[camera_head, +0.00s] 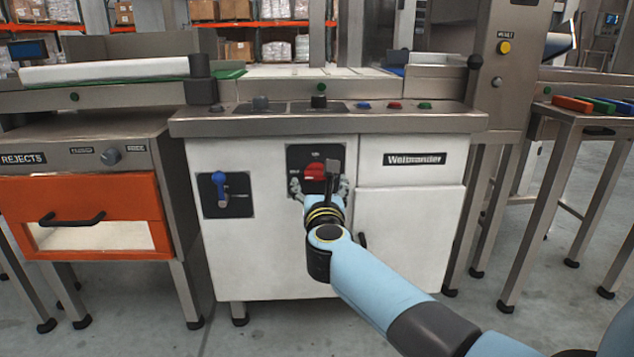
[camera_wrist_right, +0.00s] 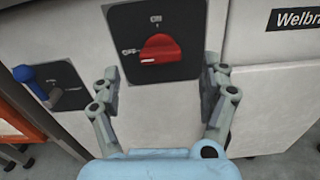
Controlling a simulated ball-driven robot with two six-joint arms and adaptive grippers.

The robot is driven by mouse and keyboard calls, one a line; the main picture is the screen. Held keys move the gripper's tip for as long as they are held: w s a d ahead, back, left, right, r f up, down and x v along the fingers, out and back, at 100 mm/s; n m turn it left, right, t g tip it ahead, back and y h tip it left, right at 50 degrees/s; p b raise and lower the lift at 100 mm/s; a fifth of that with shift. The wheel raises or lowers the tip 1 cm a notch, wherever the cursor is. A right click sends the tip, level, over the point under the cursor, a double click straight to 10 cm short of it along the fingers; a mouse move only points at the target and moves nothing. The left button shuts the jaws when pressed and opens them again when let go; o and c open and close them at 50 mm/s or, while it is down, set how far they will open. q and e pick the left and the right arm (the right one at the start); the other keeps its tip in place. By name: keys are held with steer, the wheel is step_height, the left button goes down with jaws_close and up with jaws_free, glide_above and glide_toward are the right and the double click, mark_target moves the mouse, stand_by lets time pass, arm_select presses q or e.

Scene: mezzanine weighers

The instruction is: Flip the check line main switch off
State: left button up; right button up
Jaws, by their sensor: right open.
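The main switch is a red rotary knob (camera_head: 314,171) on a black plate on the white cabinet front. The right wrist view shows the red knob (camera_wrist_right: 160,48) closer, with an ON mark above it and an OFF mark to its left. My left gripper is not in view.
A blue lever (camera_head: 219,184) on a black plate is left of the switch. Above, a steel panel (camera_head: 440,119) carries several buttons and knobs. An orange rejects drawer (camera_head: 90,205) is at left, and a side table (camera_head: 590,118) at right.

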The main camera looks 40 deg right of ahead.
mark_target(317, 175)
steer(key=b+x, duration=0.1)
steer(key=x, duration=0.3)
steer(key=shift+w+d+f, duration=0.2)
steer(key=shift+w, duration=0.1)
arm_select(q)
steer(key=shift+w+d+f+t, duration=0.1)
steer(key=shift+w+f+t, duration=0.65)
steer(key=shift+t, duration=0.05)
arm_select(e)
steer(key=shift+w+d+r, duration=0.15)
steer(key=shift+w+d, duration=0.2)
steer(key=shift+w, duration=0.25)
steer(key=c, duration=1.2)
steer(key=shift+o, duration=0.2)
steer(key=shift+n, duration=0.4)
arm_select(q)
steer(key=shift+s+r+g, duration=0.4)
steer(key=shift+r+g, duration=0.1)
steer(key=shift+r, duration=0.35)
arm_select(e)
steer(key=o, duration=1.2)
steer(key=shift+c, duration=0.2)
